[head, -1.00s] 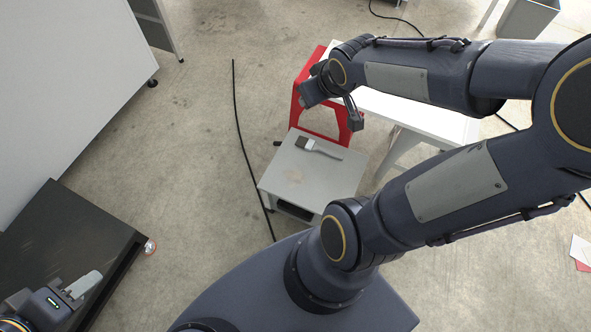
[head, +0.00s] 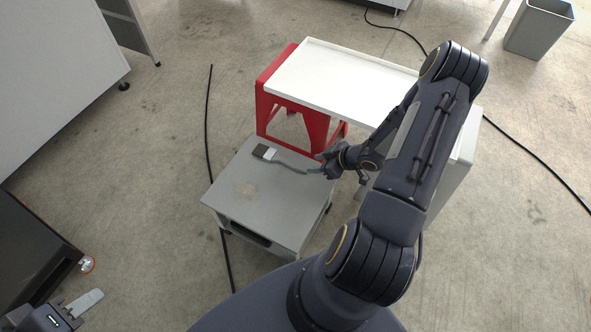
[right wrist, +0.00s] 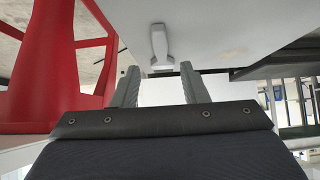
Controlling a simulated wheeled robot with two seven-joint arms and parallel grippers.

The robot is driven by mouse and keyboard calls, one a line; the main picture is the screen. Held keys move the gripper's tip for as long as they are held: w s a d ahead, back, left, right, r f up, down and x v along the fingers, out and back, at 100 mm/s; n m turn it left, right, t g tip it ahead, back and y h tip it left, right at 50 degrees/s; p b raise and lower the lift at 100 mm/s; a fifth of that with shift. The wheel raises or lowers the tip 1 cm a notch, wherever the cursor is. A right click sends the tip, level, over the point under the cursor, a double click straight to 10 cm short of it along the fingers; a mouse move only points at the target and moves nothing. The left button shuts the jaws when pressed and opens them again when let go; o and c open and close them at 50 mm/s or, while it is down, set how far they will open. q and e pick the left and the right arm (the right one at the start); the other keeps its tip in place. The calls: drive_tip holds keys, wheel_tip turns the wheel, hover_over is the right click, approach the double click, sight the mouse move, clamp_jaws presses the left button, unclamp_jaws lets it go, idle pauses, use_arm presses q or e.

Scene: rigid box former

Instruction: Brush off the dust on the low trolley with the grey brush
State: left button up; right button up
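The low trolley (head: 285,215) has a flat grey top and stands in the middle of the head view. A tan dust patch (head: 244,188) lies on its top. The grey brush (head: 290,166) lies beyond the dust, dark bristles left, handle pointing right. My right gripper (head: 316,163) is close to the handle end. In the right wrist view its two fingers (right wrist: 158,88) are apart with nothing between them, and a light grey piece that looks like the brush handle (right wrist: 160,45) lies ahead of the gap. My left gripper (head: 72,309) is at the lower left, away from the trolley; its opening is unclear.
A red stool (head: 268,103) and a white-topped table (head: 340,80) stand just behind the trolley, close to my right arm. A black cable (head: 208,130) runs along the floor left of the trolley. A dark platform (head: 30,250) is at the left. A grey bin (head: 540,30) stands far right.

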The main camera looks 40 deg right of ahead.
sight(298, 166)
drive_tip(key=b+x, duration=0.4)
drive_tip(key=x, duration=0.1)
drive_tip(key=shift+w+f+b, duration=0.1)
drive_tip(key=shift+f+b, duration=0.2)
drive_tip(key=shift+f, duration=0.1)
drive_tip(key=shift+b+x, duration=0.4)
drive_tip(key=shift+x, duration=0.9)
drive_tip(key=shift+a+r, duration=0.1)
drive_tip(key=shift+r, duration=0.1)
clamp_jaws()
wheel_tip(298, 166, up, 10)
drive_tip(key=p, duration=1)
drive_tip(key=shift+w, duration=0.1)
